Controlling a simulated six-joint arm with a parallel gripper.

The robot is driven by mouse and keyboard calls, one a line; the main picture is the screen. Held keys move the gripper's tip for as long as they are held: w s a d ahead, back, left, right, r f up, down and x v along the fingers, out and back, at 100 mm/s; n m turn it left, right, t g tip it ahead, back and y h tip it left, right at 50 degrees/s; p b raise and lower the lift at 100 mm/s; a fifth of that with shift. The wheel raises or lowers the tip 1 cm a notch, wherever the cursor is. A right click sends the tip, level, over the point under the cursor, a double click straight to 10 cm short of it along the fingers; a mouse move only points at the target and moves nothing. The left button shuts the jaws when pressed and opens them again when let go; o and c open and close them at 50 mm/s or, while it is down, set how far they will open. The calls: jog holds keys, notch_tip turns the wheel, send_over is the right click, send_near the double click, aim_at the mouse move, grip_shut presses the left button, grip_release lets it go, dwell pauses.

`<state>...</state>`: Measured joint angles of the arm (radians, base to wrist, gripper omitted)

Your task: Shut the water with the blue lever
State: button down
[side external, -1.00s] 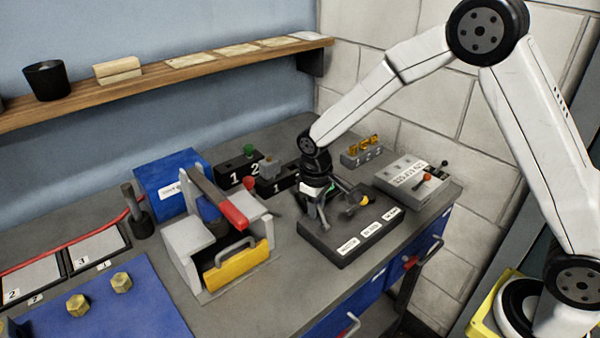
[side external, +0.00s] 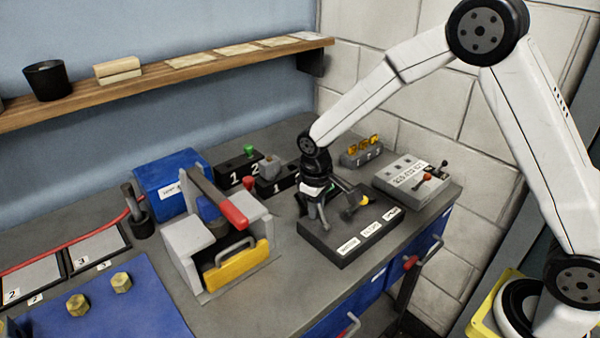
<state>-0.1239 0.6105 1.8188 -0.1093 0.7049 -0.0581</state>
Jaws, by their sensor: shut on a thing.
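A dark control box (side external: 345,249) with white labels along its front edge stands on the right part of the bench. A lever with a yellow knob (side external: 364,200) rises from its right half. My gripper (side external: 326,208) is low over the left half of this box, pointing down, and is shut on a lever there. The fingers cover that lever, so its colour and exact tilt do not show. No blue lever shows in the open. The small labels are too blurred to read surely.
A grey box (side external: 405,180) with a red-knobbed lever stands to the right. A red-handled grey fixture (side external: 190,250) with a yellow front plate stands left of the control box. Numbered black blocks (side external: 240,167) and a blue box (side external: 168,185) stand behind.

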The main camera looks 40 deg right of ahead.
jog(key=shift+r+t, duration=0.1)
jog(key=shift+t, duration=0.2)
dwell(0.4)
jog(key=shift+s+d+r+t, duration=0.1)
jog(key=shift+s+r+t, duration=0.2)
jog(key=shift+t, duration=0.4)
jog(key=shift+s+d+r+t, duration=0.1)
jog(key=shift+s+t, duration=0.25)
jog(key=shift+t, duration=0.35)
jog(key=shift+s+t, duration=0.1)
jog(key=shift+t, duration=0.2)
jog(key=shift+s+t, duration=0.15)
jog(key=shift+t, duration=0.15)
jog(key=shift+a, duration=0.1)
jog(key=shift+c, duration=2.3)
grip_release()
jog(key=shift+s+a+r, duration=0.1)
jog(key=shift+r, duration=0.05)
jog(key=v, duration=0.7)
jog(key=shift+r, duration=0.25)
jog(key=shift+s, duration=0.15)
